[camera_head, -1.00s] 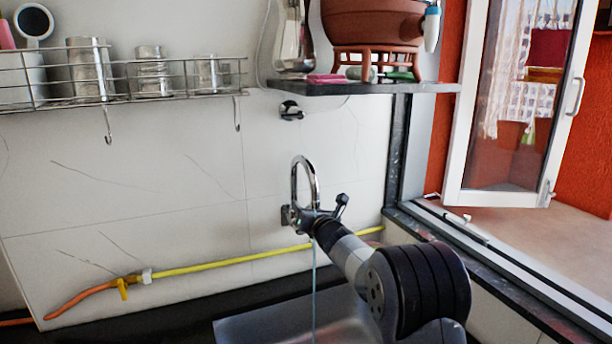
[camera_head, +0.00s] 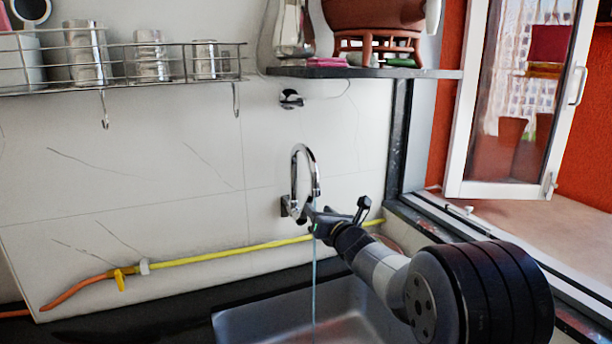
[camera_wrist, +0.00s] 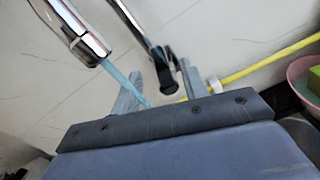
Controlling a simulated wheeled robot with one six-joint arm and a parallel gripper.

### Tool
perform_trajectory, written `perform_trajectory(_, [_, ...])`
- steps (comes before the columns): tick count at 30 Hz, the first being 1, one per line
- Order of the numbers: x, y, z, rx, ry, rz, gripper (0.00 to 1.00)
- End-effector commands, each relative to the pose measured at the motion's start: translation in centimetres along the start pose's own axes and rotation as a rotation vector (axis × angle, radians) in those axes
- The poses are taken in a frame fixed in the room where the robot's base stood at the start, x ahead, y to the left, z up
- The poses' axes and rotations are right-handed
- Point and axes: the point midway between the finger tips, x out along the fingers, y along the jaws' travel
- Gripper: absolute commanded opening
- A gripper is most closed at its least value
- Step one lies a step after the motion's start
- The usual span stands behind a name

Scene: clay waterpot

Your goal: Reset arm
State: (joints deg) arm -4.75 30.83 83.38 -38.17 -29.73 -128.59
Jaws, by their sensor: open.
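My gripper (camera_head: 322,220) is at the chrome tap (camera_head: 296,178) on the white wall, in front of the tap's base. In the wrist view, my gripper (camera_wrist: 160,88) has its two fingers apart. The dark end of the tap's lever (camera_wrist: 166,80) shows between them; I cannot tell whether a finger touches it. The tap's spout (camera_wrist: 78,35) is at the upper left of that view. A thin bluish stream of water (camera_head: 314,285) falls from the spout toward the sink, and it passes close to the left finger in the wrist view.
The metal sink (camera_head: 265,325) lies below. A yellow hose (camera_head: 215,256) runs along the wall. A shelf (camera_head: 360,73) above carries the clay waterpot (camera_head: 375,12). An open window (camera_head: 510,100) is at the right, and a wire rack (camera_head: 120,68) with tins at upper left.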

Motion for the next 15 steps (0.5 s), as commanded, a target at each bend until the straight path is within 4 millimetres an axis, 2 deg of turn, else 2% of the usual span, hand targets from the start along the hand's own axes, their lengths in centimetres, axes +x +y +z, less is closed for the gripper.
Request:
perform_trajectory(4, [-2.2,0.0,-0.1,0.001,-0.001,0.0,0.42])
perform_trajectory(6, [-0.5,0.1,0.1,0.001,0.002,0.001,0.42])
perform_trajectory(15, [4.3,0.2,0.1,0.001,0.001,0.002,0.42])
